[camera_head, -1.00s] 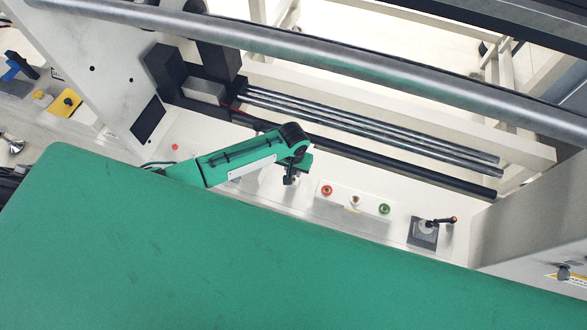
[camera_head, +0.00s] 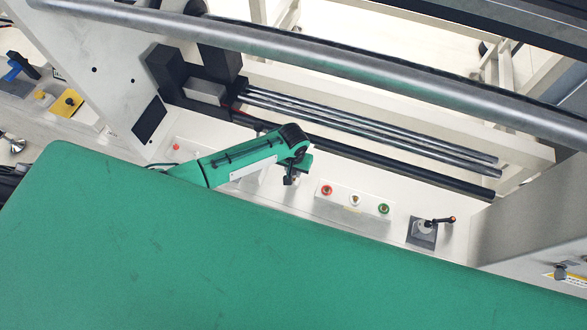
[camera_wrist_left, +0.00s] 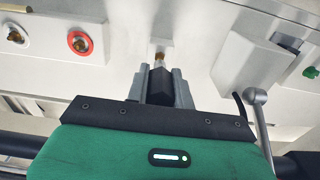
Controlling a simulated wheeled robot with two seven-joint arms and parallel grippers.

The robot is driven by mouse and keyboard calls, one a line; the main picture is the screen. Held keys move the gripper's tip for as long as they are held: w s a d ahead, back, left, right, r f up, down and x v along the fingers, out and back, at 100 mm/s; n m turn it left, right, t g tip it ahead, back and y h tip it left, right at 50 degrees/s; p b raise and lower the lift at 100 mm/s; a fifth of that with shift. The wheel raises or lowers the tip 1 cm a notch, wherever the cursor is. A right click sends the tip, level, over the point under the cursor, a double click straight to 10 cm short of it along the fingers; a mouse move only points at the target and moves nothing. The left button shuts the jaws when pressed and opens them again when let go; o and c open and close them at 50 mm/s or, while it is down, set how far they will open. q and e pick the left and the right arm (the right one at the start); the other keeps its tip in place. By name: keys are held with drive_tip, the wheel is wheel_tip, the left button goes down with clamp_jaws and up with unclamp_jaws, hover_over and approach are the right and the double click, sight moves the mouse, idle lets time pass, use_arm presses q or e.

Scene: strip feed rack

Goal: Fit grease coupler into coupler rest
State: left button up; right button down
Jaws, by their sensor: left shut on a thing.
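My left gripper (camera_head: 289,179) is at the pale machine panel, left of the red-ringed fitting in the head view. In the left wrist view its grey fingers (camera_wrist_left: 158,82) are shut on a dark block-like piece with a brass tip, which I take for the grease coupler (camera_wrist_left: 158,68). The brass tip points at the pale panel; I cannot tell whether it touches or enters anything. The coupler rest cannot be told for certain; the place in front of the tip is partly hidden. My right gripper is not in view.
A red-ringed fitting (camera_head: 327,190), a brass one (camera_head: 355,199) and a green-ringed one (camera_head: 384,208) line the panel to the right. Farther right is a lever on a grey plate (camera_head: 422,232). Metal rods (camera_head: 375,130) run behind. A large green surface (camera_head: 240,260) fills the front.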

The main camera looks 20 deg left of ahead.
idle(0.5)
use_arm(q)
drive_tip(key=shift+f+b, duration=0.45)
drive_tip(key=shift+f, duration=0.55)
drive_tip(key=o, duration=1.1)
drive_tip(key=shift+c, duration=0.2)
wheel_tip(320, 180, up, 14)
drive_tip(key=shift+s+f+b, duration=0.1)
drive_tip(key=shift+b, duration=1.1)
drive_tip(key=shift+s, duration=0.1)
